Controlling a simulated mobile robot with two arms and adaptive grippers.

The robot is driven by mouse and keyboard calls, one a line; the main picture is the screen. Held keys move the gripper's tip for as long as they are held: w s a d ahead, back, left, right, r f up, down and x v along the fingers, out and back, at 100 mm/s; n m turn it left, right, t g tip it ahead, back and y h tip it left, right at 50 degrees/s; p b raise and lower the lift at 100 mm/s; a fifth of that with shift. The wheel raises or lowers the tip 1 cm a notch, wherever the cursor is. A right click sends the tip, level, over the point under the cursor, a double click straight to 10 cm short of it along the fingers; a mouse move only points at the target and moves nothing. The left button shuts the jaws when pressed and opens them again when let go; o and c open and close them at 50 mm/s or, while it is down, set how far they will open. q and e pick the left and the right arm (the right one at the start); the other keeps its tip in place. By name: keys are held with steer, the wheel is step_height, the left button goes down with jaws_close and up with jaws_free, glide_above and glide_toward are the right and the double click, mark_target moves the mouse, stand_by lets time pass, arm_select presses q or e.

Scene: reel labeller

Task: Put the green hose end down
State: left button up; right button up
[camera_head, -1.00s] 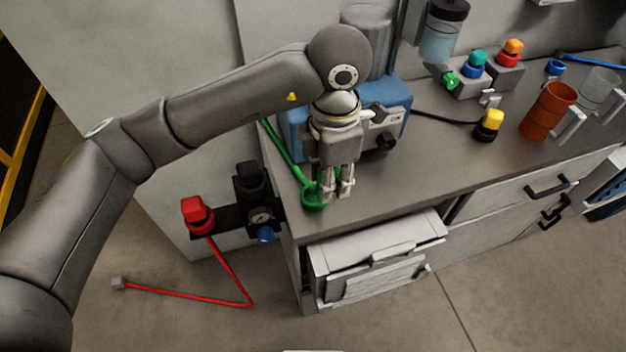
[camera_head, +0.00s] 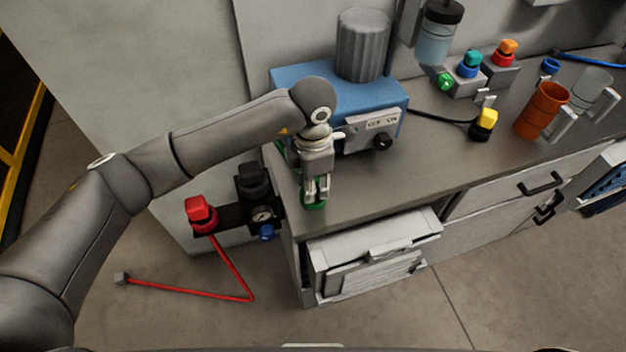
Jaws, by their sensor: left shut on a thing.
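The green hose end (camera_head: 314,206) is at the front left corner of the grey counter, at the tips of my left gripper (camera_head: 317,196). My left gripper points down and is shut on the green hose end, low over the counter top. I cannot tell whether the hose end touches the counter. Most of the green hose behind it is hidden by my left arm and gripper. My right gripper is not in view.
A blue machine (camera_head: 345,92) with a grey ribbed cylinder stands just behind my gripper. A red valve (camera_head: 201,213) and gauge are left of the counter edge. An open drawer (camera_head: 376,252) juts out below. The counter's middle (camera_head: 420,175) is clear.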

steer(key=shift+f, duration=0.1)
arm_select(q)
steer(key=shift+f, duration=0.2)
steer(key=o, duration=0.8)
steer(key=shift+r, duration=0.1)
steer(key=o, duration=0.3)
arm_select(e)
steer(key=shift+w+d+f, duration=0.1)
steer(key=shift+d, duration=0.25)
